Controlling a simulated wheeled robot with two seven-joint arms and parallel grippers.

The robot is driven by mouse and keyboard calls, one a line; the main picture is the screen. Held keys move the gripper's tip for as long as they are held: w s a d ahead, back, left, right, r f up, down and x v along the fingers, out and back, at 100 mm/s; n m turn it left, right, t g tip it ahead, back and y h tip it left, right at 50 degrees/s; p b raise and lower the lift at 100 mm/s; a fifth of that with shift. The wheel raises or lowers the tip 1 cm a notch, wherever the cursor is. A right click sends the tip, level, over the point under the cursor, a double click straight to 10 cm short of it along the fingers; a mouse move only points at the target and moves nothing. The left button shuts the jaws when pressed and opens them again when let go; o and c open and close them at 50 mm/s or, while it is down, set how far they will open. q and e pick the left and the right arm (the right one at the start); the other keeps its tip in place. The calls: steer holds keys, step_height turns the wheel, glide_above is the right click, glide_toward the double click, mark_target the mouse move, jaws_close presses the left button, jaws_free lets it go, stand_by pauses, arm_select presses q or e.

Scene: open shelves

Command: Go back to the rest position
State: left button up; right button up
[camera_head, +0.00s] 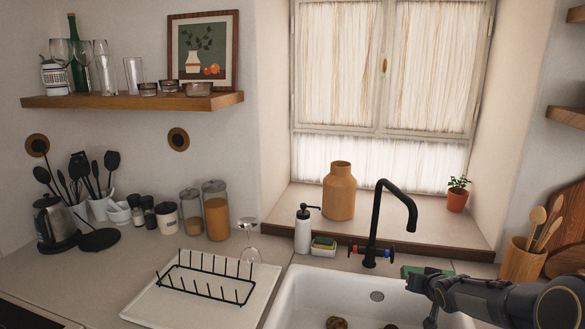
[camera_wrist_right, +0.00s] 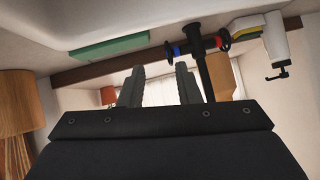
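My right arm comes in from the right edge of the head view, and its gripper (camera_head: 420,284) is over the right part of the white sink (camera_head: 325,288). In the right wrist view the two fingers of this gripper (camera_wrist_right: 159,84) stand apart with nothing between them. The wrist picture looks upside down, with the faucet and window beyond the fingers. My left gripper is in neither view.
The black faucet (camera_head: 375,225) stands behind the sink, left of my right gripper. A green block (camera_head: 425,271) lies close behind the gripper. A utensil pot (camera_head: 521,262) stands to the right. A dish rack (camera_head: 208,280) is left of the sink. Brownish objects (camera_head: 336,323) lie in the sink.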

steer(key=s+a+r+g, duration=0.15)
steer(key=s+r, duration=0.35)
steer(key=s, duration=0.5)
steer(key=s+a+r+g, duration=0.15)
steer(key=s+r, duration=0.25)
steer(key=s, duration=0.5)
steer(key=s+a+f+g+y, duration=0.1)
steer(key=s+a, duration=0.4)
steer(key=s, duration=0.6)
steer(key=s+a+f+n+g+y, duration=0.1)
steer(key=s+a, duration=0.5)
steer(key=s, duration=0.6)
steer(key=shift+s+f+n+y+b, duration=0.3)
steer(key=shift+f+y+b, duration=0.2)
steer(key=shift+y, duration=0.7)
